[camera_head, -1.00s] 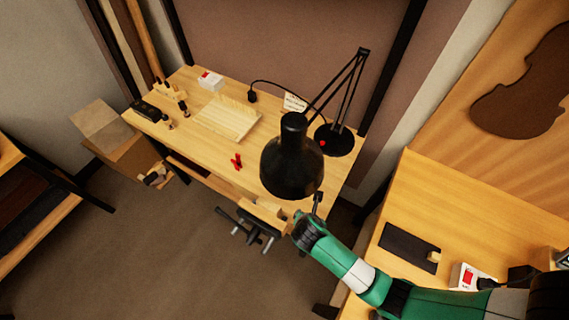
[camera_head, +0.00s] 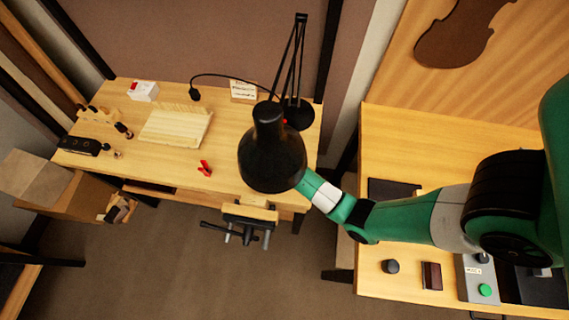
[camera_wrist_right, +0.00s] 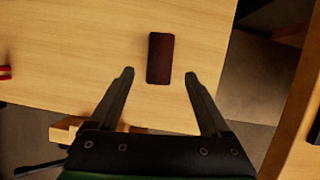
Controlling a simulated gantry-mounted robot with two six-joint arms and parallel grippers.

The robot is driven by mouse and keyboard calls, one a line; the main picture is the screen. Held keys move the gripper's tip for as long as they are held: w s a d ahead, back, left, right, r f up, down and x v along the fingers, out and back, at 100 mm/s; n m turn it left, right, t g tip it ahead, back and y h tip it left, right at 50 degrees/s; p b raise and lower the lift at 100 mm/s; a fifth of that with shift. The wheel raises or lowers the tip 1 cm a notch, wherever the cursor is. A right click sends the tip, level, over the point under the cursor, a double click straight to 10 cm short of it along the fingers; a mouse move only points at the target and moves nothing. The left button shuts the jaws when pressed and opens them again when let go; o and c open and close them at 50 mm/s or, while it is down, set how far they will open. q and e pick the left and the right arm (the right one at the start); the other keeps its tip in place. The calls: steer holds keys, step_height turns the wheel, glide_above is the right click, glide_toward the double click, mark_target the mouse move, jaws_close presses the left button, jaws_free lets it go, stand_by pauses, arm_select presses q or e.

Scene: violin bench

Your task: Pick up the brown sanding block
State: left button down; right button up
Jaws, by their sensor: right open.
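A dark brown block (camera_wrist_right: 160,58), which looks like the sanding block, lies flat on the bench top in the right wrist view, near the bench edge. My right gripper (camera_wrist_right: 161,77) is open and empty, with its two fingers either side of the block's lower part in the picture. I see no contact, and the height above the block is hard to tell. In the head view the black lamp shade (camera_head: 272,157) hides the block and my right gripper. My left gripper is not in view.
The wooden bench (camera_head: 235,112) holds a red clamp (camera_head: 204,168), a slatted rack (camera_head: 175,124) and the lamp base (camera_head: 297,116). A vise (camera_head: 240,226) juts from its front edge. The right-hand bench (camera_head: 430,140) carries another dark brown item (camera_head: 431,275) and a green button (camera_head: 485,290).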

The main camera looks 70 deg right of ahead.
steer(key=shift+w+d, duration=0.1)
steer(key=shift+d, duration=0.1)
steer(key=b+x, duration=0.1)
steer(key=x, duration=0.1)
steer(key=b+x, duration=0.1)
steer(key=x, duration=0.2)
steer(key=shift+w+d+f, duration=0.1)
steer(key=shift+d, duration=0.3)
jaws_close()
